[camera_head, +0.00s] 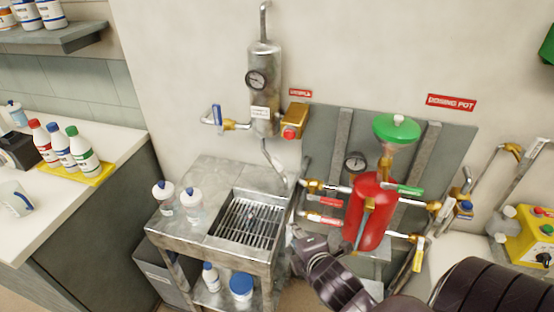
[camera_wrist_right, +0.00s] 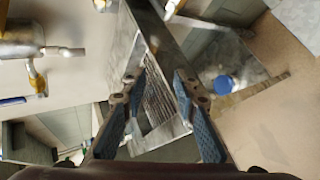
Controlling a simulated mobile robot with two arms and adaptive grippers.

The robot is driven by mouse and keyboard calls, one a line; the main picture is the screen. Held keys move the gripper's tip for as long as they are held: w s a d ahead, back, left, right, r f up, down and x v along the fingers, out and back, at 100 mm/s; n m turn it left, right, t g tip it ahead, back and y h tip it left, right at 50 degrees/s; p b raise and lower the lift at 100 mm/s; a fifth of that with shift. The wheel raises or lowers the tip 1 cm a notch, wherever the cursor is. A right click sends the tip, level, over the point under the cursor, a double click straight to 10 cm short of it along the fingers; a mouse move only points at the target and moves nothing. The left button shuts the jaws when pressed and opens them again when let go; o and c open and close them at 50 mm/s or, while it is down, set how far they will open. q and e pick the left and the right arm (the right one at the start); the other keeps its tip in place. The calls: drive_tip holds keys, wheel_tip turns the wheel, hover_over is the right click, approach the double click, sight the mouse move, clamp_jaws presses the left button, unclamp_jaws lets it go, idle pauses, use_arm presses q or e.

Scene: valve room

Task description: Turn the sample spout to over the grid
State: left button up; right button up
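The sample spout (camera_head: 273,162) is a thin bent metal tube below the steel sample cylinder (camera_head: 264,85) on the wall. It slants down to the right, and its lower end appears near the back right edge of the sink. The grid (camera_head: 248,222) is a dark slatted grate in the steel sink stand; it also shows in the wrist view (camera_wrist_right: 158,88). My right gripper (camera_head: 292,232) is beside the stand's right edge, below and apart from the spout. In the wrist view its two blue-padded fingers (camera_wrist_right: 160,82) are spread with nothing between them. My left gripper is not seen.
The red dosing pot (camera_head: 370,212) with a green funnel and several valve handles stands close right of my gripper. Two white bottles (camera_head: 178,200) stand on the sink stand's left side. A yellow control box (camera_head: 532,236) is at far right.

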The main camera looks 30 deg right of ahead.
sight(281, 166)
drive_tip(key=w+d+r+n+t, duration=0.1)
drive_tip(key=w+r+n+t, duration=0.1)
drive_tip(key=n, duration=0.3)
drive_tip(key=w+d+r+n+t, duration=0.2)
drive_tip(key=w+r+n, duration=0.2)
drive_tip(key=r+n, duration=0.1)
drive_tip(key=w+d+r+n+t, duration=0.1)
drive_tip(key=w+r+n+t, duration=0.1)
drive_tip(key=n, duration=0.5)
drive_tip(key=shift+w+d+r+t+y, duration=0.15)
drive_tip(key=shift+w+r+t, duration=0.1)
drive_tip(key=shift+r, duration=0.3)
drive_tip(key=shift+w+d+r+t+y, duration=0.15)
drive_tip(key=shift+w+r, duration=0.1)
drive_tip(key=shift+r, duration=0.25)
drive_tip(key=shift+w+r+n, duration=0.25)
drive_tip(key=shift+r+n, duration=0.2)
drive_tip(key=shift+n, duration=0.55)
drive_tip(key=shift+y, duration=0.3)
drive_tip(key=w, duration=0.2)
drive_tip(key=w+p, duration=0.1)
drive_tip(key=w, duration=0.2)
drive_tip(key=w+d+p, duration=0.1)
drive_tip(key=w, duration=0.1)
drive_tip(key=shift+w, duration=0.3)
drive_tip(key=shift+c, duration=0.7)
clamp_jaws()
